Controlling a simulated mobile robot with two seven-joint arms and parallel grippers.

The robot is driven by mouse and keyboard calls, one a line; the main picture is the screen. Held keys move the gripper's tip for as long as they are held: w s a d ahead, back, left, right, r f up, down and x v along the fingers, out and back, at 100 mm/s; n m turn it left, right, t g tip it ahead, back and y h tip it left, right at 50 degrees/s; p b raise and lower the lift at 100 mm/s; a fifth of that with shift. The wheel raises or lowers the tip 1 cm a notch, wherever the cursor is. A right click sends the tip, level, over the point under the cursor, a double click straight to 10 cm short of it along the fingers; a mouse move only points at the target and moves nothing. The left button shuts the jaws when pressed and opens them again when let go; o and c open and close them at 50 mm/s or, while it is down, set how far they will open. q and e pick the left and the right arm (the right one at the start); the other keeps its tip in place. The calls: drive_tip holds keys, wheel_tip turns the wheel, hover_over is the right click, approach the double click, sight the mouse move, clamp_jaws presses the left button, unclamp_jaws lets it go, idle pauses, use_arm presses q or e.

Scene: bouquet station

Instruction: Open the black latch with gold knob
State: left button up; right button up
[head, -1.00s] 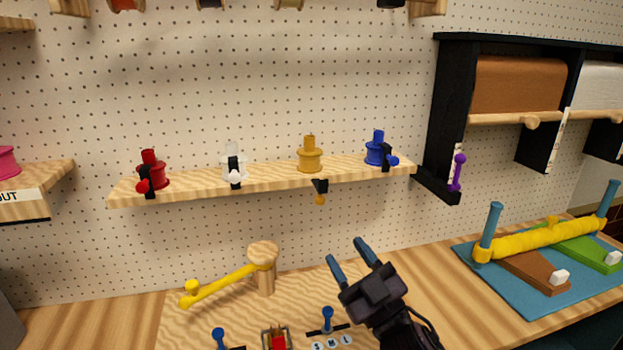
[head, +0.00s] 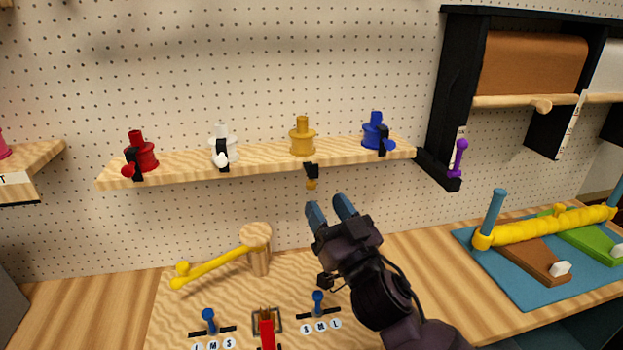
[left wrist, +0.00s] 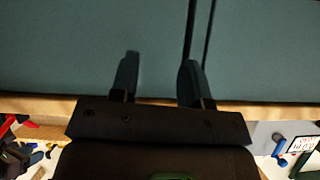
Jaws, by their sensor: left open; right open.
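The black latch with a gold knob (head: 311,171) hangs from the front edge of the wooden shelf, below the gold spool (head: 302,136). Its black part points down and the gold knob is at its lower end. My right gripper (head: 330,209) is open and empty, just below and slightly right of the latch in the picture, apart from it. My left gripper (left wrist: 158,78) shows only in the left wrist view, open with nothing between its fingers, over a plain blue-grey surface.
The shelf (head: 200,174) also holds red, white and blue spools (head: 372,132) with their own latches. A yellow arm on a wooden post (head: 258,250) stands on the bench left of my right gripper. A blue mat (head: 520,291) with a yellow roller lies at right.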

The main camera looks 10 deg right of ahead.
sight(313, 186)
drive_tip(key=shift+p+x, duration=0.45)
drive_tip(key=shift+x, duration=2.75)
drive_tip(key=c, duration=0.8)
drive_tip(key=f+t+b, duration=0.1)
drive_tip(key=b, duration=0.3)
drive_tip(key=shift+w+n+y, duration=0.15)
drive_tip(key=shift+n+y, duration=0.15)
drive_tip(key=shift+y, duration=0.1)
drive_tip(key=shift+c, duration=0.2)
drive_tip(key=shift+r+b, duration=0.15)
drive_tip(key=shift+b, duration=0.5)
drive_tip(key=shift+r+t+y, duration=0.1)
drive_tip(key=shift+t+y, duration=0.2)
drive_tip(key=o, duration=0.8)
drive_tip(key=shift+a, duration=0.15)
drive_tip(key=shift+o, duration=0.2)
